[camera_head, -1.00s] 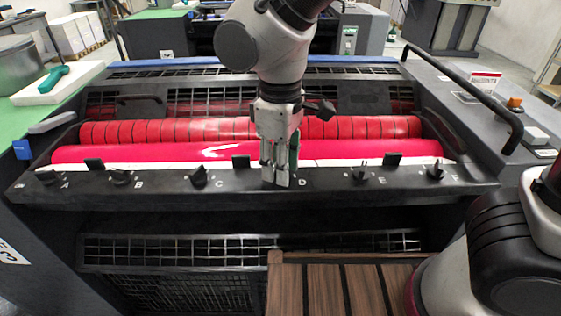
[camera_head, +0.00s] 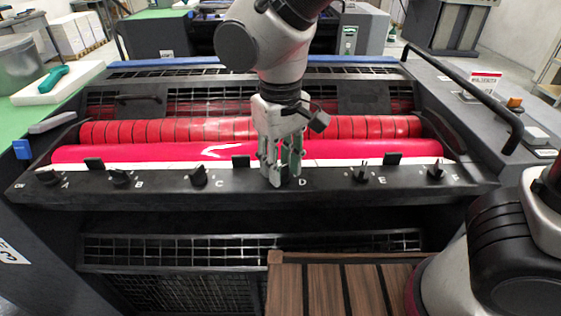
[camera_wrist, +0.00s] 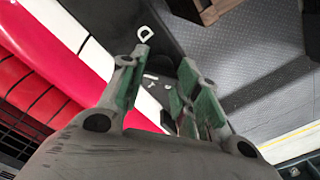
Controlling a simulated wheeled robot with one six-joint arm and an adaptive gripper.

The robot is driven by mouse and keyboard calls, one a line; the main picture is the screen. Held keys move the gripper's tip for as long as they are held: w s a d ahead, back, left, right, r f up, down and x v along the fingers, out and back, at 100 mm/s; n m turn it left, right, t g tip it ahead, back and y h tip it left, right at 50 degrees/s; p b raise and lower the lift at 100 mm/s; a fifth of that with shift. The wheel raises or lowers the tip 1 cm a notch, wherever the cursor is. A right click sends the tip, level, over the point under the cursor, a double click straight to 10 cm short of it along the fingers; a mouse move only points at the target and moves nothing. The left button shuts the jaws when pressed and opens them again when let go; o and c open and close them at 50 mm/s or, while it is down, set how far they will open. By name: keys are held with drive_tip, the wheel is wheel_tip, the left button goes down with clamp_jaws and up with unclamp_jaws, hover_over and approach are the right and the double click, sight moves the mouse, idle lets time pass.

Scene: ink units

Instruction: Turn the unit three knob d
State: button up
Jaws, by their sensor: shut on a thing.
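My gripper (camera_head: 281,172) points down at the front rail of the ink unit, just left of the letter D. It is shut on knob d (camera_wrist: 158,88), a dark knob that shows only in part between the green-padded fingers in the wrist view. In the head view the fingers hide the knob. The white letter D (camera_wrist: 145,33) shows beyond the fingers in the wrist view.
Knob C (camera_head: 198,176) and knob E (camera_head: 361,173) stand on the same rail (camera_head: 240,189), clear of the fingers. Pink and red rollers (camera_head: 355,149) lie behind. A wooden slatted surface (camera_head: 325,285) is below in front.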

drive_tip(key=shift+m, duration=2)
drive_tip(key=o, duration=1)
wheel_tip(320, 180, up, 12)
drive_tip(key=shift+r, duration=0.1)
